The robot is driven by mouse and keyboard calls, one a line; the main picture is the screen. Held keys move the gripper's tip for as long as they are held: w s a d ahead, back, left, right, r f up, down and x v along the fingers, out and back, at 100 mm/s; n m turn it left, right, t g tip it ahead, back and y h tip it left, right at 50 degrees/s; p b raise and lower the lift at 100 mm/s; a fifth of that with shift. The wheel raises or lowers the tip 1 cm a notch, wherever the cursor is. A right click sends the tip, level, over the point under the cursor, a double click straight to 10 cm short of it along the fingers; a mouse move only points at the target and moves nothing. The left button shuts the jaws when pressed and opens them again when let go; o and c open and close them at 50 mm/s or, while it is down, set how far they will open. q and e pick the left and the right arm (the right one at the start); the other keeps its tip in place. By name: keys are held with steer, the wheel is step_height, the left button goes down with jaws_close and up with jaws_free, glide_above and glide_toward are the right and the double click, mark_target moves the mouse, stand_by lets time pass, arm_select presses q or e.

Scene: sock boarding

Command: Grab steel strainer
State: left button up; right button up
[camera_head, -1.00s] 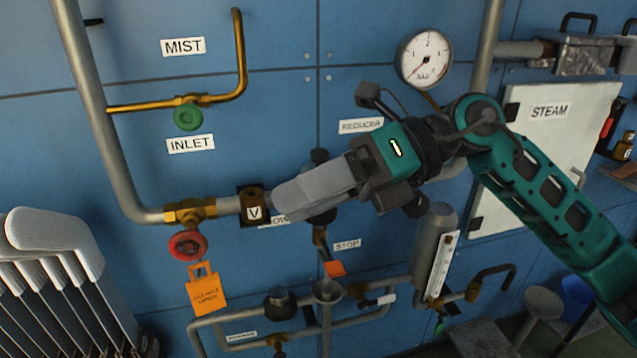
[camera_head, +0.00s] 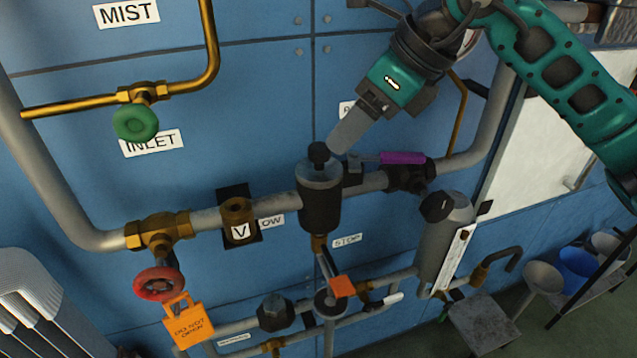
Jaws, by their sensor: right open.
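I cannot tell for sure which thing is the steel strainer. A grey metal cylinder (camera_head: 461,216) with a dark cap stands upright at the right of the pipework. A dark fitting with a knob (camera_head: 320,201) sits on the middle pipe. Small grey bowls (camera_head: 542,277) stand at the lower right; their insides are unclear. My right gripper (camera_head: 341,141) is open, with its grey fingers pointing down and left, just above the knob of the dark fitting. It appears empty. I cannot tell whether it touches the knob. My left gripper is out of view.
Pipes run across a blue panel wall. A red handwheel (camera_head: 159,284) with an orange tag (camera_head: 188,322) is at the lower left, and a green handwheel (camera_head: 135,122) is above it. White boot-shaped forms (camera_head: 28,300) stand at the left edge. A blue bowl (camera_head: 578,262) is at the lower right.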

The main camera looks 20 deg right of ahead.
mark_target(326, 149)
steer(key=shift+w+x, duration=0.15)
steer(key=shift+x, duration=1.65)
steer(key=shift+w+x, duration=0.15)
steer(key=shift+x, duration=1.65)
steer(key=shift+a+r, duration=0.15)
steer(key=shift+r, duration=0.05)
steer(key=shift+c, duration=0.5)
jaws_close()
